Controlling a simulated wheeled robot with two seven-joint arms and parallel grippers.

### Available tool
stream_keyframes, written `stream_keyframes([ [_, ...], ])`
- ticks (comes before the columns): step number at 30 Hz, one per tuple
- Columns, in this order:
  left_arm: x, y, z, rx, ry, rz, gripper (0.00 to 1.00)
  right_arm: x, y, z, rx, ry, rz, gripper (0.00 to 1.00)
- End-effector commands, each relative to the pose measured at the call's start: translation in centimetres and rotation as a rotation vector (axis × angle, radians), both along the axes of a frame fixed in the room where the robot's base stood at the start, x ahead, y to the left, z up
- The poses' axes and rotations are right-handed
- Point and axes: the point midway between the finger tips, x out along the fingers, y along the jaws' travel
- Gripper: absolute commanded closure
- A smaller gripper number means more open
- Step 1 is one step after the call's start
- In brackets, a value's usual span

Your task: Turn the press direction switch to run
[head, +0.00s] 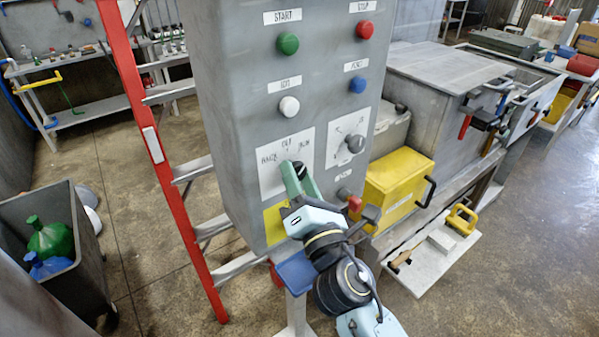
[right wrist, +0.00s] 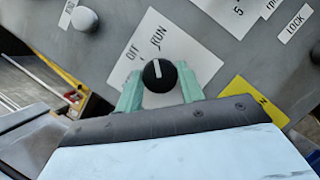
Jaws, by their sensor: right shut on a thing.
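The press direction switch (right wrist: 159,75) is a round black knob with a white pointer line, on a white plate (right wrist: 178,50) marked OFF and RUN. In the right wrist view its pointer aims up the picture, close to the RUN mark and a little to its OFF side. My right gripper (right wrist: 160,92) has its green fingers on either side of the knob and is shut on it. In the head view the right gripper (head: 293,172) reaches the plate's lower part, and the fingers hide the knob. My left gripper is in neither view.
The grey control box (head: 235,110) carries a green START button (head: 288,43), a red button (head: 366,29), a white button (head: 289,106), a blue button (head: 358,84) and a grey selector (head: 355,143). A red ladder (head: 150,140) stands close left, a yellow case (head: 395,185) close right.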

Motion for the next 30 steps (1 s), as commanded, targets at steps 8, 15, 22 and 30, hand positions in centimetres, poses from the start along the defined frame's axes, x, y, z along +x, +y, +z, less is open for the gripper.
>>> stream_keyframes([
  [8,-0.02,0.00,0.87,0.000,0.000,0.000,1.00,-0.03,0.02,0.11,0.090,0.067,-0.001,0.85],
  [15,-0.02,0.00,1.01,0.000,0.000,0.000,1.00,-0.03,0.03,0.07,0.116,0.083,0.000,0.85],
  [22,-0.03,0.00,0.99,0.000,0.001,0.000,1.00,-0.03,0.04,0.04,0.116,0.085,0.000,0.85],
  [30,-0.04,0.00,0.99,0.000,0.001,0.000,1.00,-0.03,0.04,0.05,0.116,0.084,0.000,0.41],
])
